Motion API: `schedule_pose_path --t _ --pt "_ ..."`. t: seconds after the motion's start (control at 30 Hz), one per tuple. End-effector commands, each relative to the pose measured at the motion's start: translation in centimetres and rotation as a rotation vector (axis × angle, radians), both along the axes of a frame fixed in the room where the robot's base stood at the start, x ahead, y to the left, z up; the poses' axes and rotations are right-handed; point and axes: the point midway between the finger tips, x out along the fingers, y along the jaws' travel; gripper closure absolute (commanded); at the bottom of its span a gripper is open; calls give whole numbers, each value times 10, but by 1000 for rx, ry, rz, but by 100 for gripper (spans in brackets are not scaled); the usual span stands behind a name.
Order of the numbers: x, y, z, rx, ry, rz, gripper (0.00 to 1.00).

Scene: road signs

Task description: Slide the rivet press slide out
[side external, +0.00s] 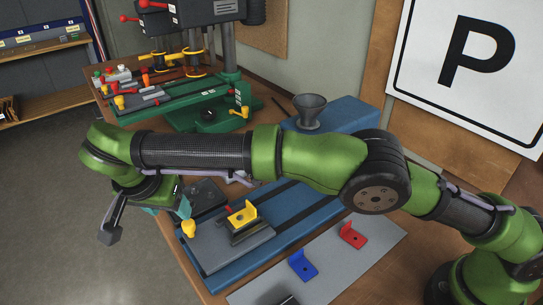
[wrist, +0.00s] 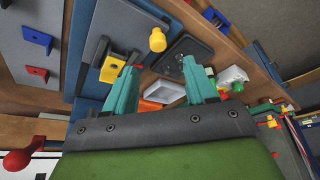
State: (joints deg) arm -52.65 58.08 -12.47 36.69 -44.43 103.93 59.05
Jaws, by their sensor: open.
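The rivet press slide (side external: 222,250) is a grey plate on a long blue base (side external: 310,205). It has a yellow knob (side external: 188,228) at its near left end, and a yellow bracket (side external: 243,214) sits on it. In the wrist view the slide (wrist: 116,42), the knob (wrist: 157,39) and the bracket (wrist: 110,70) show at the upper middle. My gripper (wrist: 161,72) is open, with its teal fingers apart and the knob just beyond them, not between them. In the side view the gripper is partly hidden by my arm, close behind the knob.
A blue bracket (side external: 303,265) and a red bracket (side external: 352,235) lie on a grey sheet (side external: 375,250) at the right. A dark plate (side external: 206,193) lies beside the slide. A green-based press (side external: 215,115) and a grey funnel (side external: 309,110) stand behind. The floor at left is clear.

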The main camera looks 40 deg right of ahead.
Motion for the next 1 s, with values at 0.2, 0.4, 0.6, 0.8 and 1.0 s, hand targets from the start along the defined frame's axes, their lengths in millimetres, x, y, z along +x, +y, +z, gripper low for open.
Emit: schedule_pose_path --t 0.2,0.4,0.6,0.8,1.0 --pt "-6 7 21 0 0 2 44" --pt "-8 7 24 -1 1 2 44" --pt "-7 6 25 1 2 2 44" --pt "11 -38 58 43 35 26 44" --pt "17 -132 112 151 79 122 44"
